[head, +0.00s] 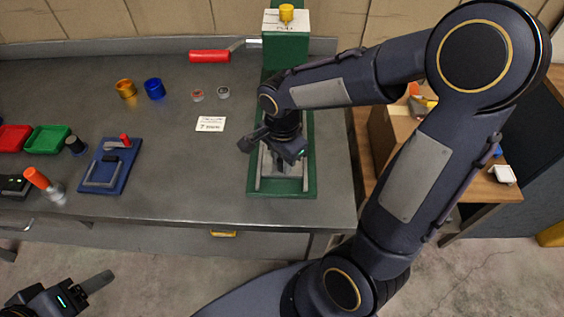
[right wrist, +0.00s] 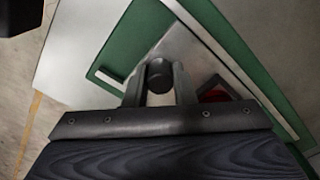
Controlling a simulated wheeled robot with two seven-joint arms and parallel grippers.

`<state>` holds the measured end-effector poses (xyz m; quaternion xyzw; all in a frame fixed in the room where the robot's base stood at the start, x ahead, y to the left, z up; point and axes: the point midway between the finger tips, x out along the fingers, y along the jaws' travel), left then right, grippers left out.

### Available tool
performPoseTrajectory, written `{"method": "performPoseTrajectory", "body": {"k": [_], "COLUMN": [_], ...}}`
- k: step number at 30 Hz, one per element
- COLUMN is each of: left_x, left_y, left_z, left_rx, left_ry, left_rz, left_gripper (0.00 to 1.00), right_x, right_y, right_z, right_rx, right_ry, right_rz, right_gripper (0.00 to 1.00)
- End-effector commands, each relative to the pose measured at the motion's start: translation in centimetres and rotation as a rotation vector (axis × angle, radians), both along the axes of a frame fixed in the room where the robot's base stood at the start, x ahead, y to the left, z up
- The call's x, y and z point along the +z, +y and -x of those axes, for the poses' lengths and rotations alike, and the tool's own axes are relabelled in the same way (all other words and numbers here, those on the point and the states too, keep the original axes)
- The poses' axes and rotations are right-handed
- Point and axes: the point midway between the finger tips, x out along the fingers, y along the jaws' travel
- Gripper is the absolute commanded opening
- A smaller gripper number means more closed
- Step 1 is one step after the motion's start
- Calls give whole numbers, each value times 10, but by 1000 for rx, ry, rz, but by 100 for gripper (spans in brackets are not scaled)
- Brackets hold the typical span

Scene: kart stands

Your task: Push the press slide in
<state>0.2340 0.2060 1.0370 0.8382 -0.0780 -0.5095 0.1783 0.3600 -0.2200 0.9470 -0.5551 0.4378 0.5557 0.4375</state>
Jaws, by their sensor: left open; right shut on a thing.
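The green press (head: 308,170) stands at the right end of the bench, with a white-fronted head and a yellow knob (head: 287,13) on top. Its metal slide (head: 268,168) lies between two pale rails on the green base, partly hidden under my right gripper (head: 283,158). In the right wrist view, my right gripper (right wrist: 160,92) is shut on a dark round knob (right wrist: 159,72) on the metal slide plate (right wrist: 178,48). A red piece (right wrist: 213,94) shows in the slide beside the right finger. My left gripper (head: 95,283) is open and empty, off the bench at lower left.
Yellow and blue cups, small round parts, a white card (head: 211,124) and a red-handled tool (head: 209,56) lie farther back.

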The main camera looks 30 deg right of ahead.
Motion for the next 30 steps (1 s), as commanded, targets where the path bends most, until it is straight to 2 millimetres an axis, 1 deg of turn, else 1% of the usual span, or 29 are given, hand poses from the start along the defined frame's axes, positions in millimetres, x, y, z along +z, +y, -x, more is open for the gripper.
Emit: {"method": "performPoseTrajectory", "body": {"k": [5, 12, 18, 24, 30], "left_x": [0, 4, 9, 11, 12], "left_y": [0, 0, 0, 0, 0], "left_z": [0, 0, 0, 0, 0], "left_rx": [0, 0, 0, 0, 0], "left_ry": [0, 0, 0, 0, 0], "left_rz": [0, 0, 0, 0, 0], "left_gripper": [61, 61, 61, 61, 61], "right_x": [1, 2, 2, 1, 2], "right_y": [-16, -43, -62, -72, -76], "right_z": [-27, -71, -101, -118, -124], "right_rx": [-4, -4, -2, -2, -1], "right_ry": [-4, -3, -3, -3, -4], "right_rz": [0, 1, 1, 0, 1], "right_gripper": [0, 0, 0, 0, 0]}}
